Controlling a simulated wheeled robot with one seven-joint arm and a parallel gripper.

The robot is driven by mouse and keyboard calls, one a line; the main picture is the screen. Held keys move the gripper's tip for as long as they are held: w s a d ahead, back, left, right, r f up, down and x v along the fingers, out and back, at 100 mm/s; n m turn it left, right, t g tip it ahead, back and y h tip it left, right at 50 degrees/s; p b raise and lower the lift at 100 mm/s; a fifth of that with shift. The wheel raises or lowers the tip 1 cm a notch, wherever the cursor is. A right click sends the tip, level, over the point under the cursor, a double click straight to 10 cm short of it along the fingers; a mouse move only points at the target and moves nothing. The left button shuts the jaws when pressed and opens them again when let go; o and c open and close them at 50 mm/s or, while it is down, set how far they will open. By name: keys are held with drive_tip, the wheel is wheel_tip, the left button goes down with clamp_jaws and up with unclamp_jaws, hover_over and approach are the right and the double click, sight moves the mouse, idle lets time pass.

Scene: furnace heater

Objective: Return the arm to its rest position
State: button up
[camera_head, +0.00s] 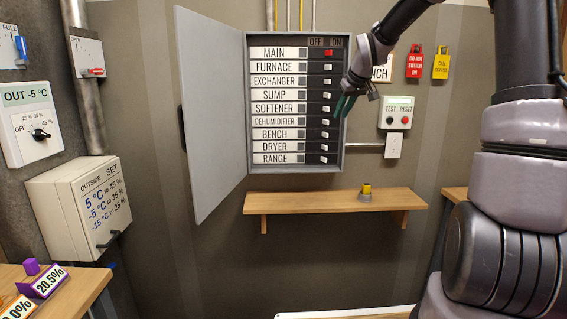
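My gripper (346,104) is at the right side of the open breaker panel (296,168), in front of its switch column. Its fingertips look dark green and point down and left. I cannot tell whether the fingers are apart, and no held thing shows. My arm reaches in from the right side of the picture, over the wall. The panel's grey door (212,110) stands open to the left. The MAIN switch (328,58) is red; the other switches below it are white. Part of the panel's right edge is hidden by my gripper.
A wooden shelf (300,204) below the panel holds a small yellow and grey thing (366,193). A TEST/RESET box (397,112) and red tag (415,62) and yellow tag (441,62) are on the wall. Left stands an OUTSIDE SET box (85,206).

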drive_tip(key=s+d+r+m, duration=0.1)
drive_tip(key=s+m, duration=0.3)
drive_tip(key=s, duration=1.4)
drive_tip(key=s+r+m, duration=0.3)
drive_tip(key=s, duration=1.6)
drive_tip(key=shift+d+r+m, duration=0.15)
drive_tip(key=shift+d+m, duration=0.2)
drive_tip(key=shift+m, duration=0.05)
